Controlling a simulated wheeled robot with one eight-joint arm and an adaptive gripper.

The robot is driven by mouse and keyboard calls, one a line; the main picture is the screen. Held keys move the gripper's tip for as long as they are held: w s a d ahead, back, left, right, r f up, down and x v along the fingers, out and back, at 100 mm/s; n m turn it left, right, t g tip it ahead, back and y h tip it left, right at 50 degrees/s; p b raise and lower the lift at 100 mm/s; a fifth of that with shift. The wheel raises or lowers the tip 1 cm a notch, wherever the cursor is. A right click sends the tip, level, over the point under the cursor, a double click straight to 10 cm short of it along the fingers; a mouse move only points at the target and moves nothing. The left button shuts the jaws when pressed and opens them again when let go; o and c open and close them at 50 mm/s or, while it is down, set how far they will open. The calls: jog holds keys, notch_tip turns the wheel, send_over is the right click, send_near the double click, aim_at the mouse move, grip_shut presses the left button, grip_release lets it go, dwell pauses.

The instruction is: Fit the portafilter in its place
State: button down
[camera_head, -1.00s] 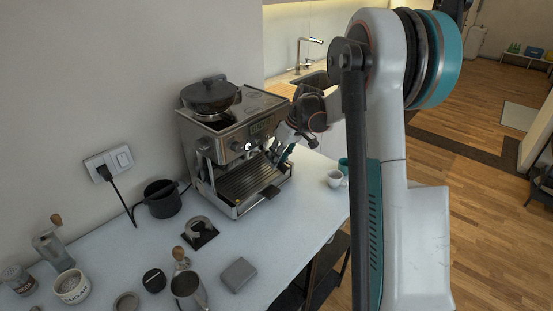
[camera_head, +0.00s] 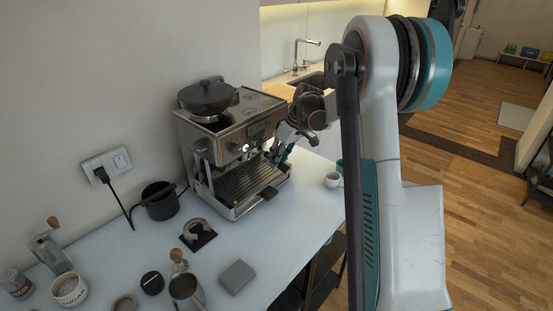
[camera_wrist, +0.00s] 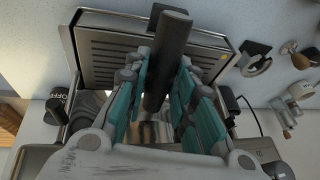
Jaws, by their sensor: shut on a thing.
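The espresso machine (camera_head: 232,150) stands on the counter against the wall, with its slatted drip tray (camera_head: 238,186) facing me. My gripper (camera_head: 279,152) is at the machine's right front, above the tray. In the wrist view, my gripper (camera_wrist: 163,100) has its teal fingers closed on both sides of the portafilter's dark cylindrical handle (camera_wrist: 170,45). The handle passes over the drip tray (camera_wrist: 112,50). The portafilter's head is hidden behind the fingers and under the machine's front, so I cannot tell whether it sits in the group.
A dark tab (camera_head: 269,193) sticks out at the tray's front edge. A white cup (camera_head: 333,180) stands right of the machine. The counter between is clear.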

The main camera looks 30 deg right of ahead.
jog(key=c, duration=1.3)
grip_release()
jog(key=v, duration=1.2)
